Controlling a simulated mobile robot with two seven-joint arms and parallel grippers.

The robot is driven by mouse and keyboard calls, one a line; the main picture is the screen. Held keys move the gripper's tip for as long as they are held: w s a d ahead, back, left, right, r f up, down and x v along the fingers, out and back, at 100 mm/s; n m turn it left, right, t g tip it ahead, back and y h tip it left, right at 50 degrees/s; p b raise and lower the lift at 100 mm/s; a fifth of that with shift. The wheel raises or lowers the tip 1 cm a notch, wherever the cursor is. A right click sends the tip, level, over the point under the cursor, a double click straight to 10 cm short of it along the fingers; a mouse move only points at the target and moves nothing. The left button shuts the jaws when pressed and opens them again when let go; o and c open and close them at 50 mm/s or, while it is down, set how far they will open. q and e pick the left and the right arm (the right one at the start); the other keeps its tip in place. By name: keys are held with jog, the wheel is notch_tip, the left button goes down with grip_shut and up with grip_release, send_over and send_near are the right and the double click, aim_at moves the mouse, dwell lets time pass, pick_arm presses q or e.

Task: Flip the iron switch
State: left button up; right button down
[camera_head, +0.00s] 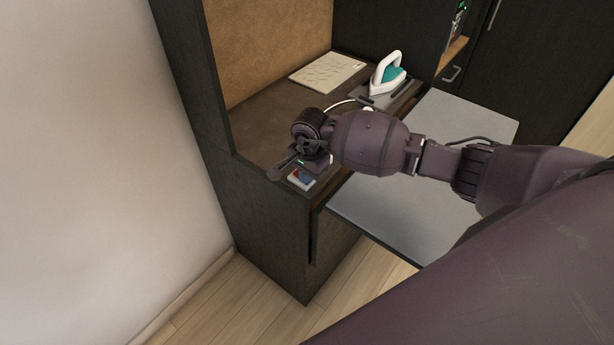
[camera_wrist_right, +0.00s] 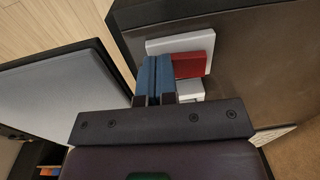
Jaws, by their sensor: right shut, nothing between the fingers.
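The switch is a white plate (camera_wrist_right: 207,42) with a red rocker (camera_wrist_right: 187,66), on the dark vanity top. In the head view the plate (camera_head: 297,183) lies at the near left corner of the vanity top. My right gripper (camera_wrist_right: 154,62) is shut, its blue fingers side by side with nothing between them. The fingertips are over the plate, just left of the red rocker in the wrist view; I cannot tell whether they touch it. In the head view the right gripper (camera_head: 304,173) partly hides the switch. The iron (camera_head: 388,73), white and teal, stands on a grey rest at the back. My left gripper is out of view.
A printed sheet (camera_head: 328,72) lies at the back of the dark vanity top (camera_head: 262,125). A grey board (camera_head: 385,215) stands out to the right, under my right arm. A white cord (camera_head: 342,104) runs behind the arm. The wall is at the left.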

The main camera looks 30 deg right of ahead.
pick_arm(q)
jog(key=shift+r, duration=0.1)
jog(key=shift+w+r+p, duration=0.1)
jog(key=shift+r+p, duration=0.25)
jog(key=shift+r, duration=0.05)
pick_arm(e)
jog(key=shift+r, duration=0.8)
